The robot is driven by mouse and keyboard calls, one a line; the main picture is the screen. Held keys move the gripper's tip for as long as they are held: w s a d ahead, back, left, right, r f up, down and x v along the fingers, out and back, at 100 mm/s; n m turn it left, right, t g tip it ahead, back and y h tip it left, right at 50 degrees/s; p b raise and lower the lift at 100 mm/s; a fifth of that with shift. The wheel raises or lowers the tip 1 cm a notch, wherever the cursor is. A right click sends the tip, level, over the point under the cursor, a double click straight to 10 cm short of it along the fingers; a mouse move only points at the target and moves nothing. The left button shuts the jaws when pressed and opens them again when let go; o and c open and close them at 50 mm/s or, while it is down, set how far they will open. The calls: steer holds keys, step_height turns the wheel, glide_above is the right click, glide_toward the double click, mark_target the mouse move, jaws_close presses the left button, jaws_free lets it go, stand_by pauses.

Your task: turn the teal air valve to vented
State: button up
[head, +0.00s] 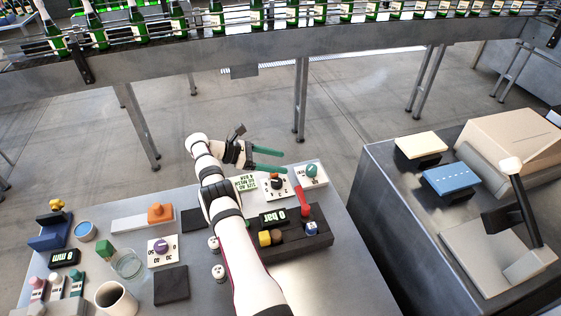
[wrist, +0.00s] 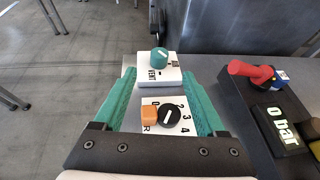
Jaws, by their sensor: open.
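The teal air valve is a round teal knob (head: 311,170) on a white plate at the table's far right corner. In the wrist view the knob (wrist: 159,57) stands beyond the fingertips, roughly centred between them. "VENT" is printed on the plate's left part; a label at its right is too small to read. A light mark shows on the knob, but I cannot tell exactly which label it faces. My gripper (head: 284,161) is open and empty, its two green fingers (wrist: 157,78) apart and pointing toward the valve without visibly touching it.
A black dial (wrist: 168,115) with numbers and a small orange block beside it lie between my fingers. A red lever (head: 302,197) and a "0 bar" display (head: 272,218) stand close by. Cups and other knobs fill the table's left. A bottle conveyor (head: 230,48) runs behind.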

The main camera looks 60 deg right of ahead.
mark_target(309, 169)
steer(key=shift+r+h, duration=0.2)
steer(key=shift+h, duration=0.1)
steer(key=r+n+h, duration=0.1)
steer(key=r+n+t+h, duration=0.1)
steer(key=h, duration=0.1)
steer(key=shift+w+a+n, duration=0.15)
steer(key=shift+n, duration=0.15)
steer(key=s+a+f+n+t, duration=0.2)
steer(key=s+a+n+t, duration=0.15)
steer(key=a+t, duration=0.2)
steer(key=shift+g+h, duration=0.4)
steer(key=shift+g, duration=0.05)
steer(key=x, duration=1.4)
steer(key=shift+s+d, duration=0.35)
jaws_close()
